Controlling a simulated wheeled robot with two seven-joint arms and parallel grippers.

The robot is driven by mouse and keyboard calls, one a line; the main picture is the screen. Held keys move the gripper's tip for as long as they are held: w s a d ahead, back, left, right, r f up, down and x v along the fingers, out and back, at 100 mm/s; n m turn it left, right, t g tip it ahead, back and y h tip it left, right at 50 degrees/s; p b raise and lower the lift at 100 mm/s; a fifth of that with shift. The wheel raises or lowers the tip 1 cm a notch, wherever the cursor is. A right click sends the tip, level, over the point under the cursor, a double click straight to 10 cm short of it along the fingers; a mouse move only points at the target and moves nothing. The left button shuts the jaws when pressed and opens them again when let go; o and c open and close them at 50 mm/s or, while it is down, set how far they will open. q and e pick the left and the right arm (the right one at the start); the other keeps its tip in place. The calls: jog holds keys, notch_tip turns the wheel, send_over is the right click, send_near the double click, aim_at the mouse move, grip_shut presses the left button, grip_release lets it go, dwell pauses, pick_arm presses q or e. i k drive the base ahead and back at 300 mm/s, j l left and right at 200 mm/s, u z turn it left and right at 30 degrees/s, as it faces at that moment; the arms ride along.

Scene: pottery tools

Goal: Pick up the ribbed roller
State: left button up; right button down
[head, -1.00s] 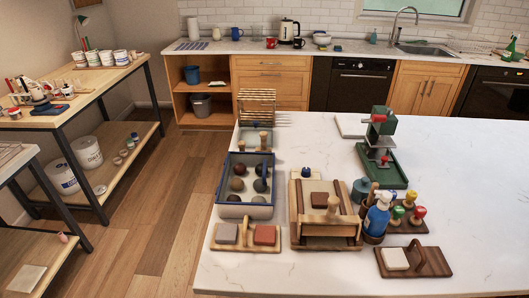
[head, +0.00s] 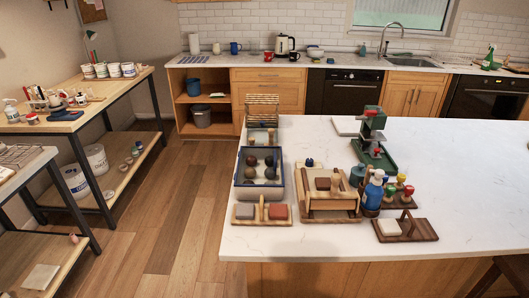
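I cannot clearly pick out a ribbed roller; the items are small at this distance. The pottery tools stand together on the white island counter (head: 455,185). A wooden box (head: 330,203) with a reddish-brown block on it and a light wooden handle (head: 336,180) stands in the middle of the group. A slatted wooden rack (head: 262,101) stands at the far left end of the group. Neither of my grippers is in view.
A green press (head: 374,130), blue bottle (head: 373,192), coloured-knob tools (head: 408,191) and a white-block board (head: 413,237) stand right. The counter's right side is clear.

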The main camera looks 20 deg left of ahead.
aim_at(271, 131)
jog(key=k+z, duration=0.15)
jog(key=z, duration=1.55)
jog(key=k+j+z, duration=0.1)
jog(key=j, duration=0.3)
jog(key=k+j, duration=0.1)
jog(key=j, duration=0.35)
jog(key=k+j+z, duration=0.15)
jog(key=j, duration=0.7)
jog(key=k+j+z, duration=0.15)
jog(key=j, duration=0.25)
jog(key=k+j+z, duration=0.1)
jog(key=j, duration=0.25)
jog(key=k+j, duration=0.25)
jog(key=j, duration=0.15)
jog(key=z, duration=0.05)
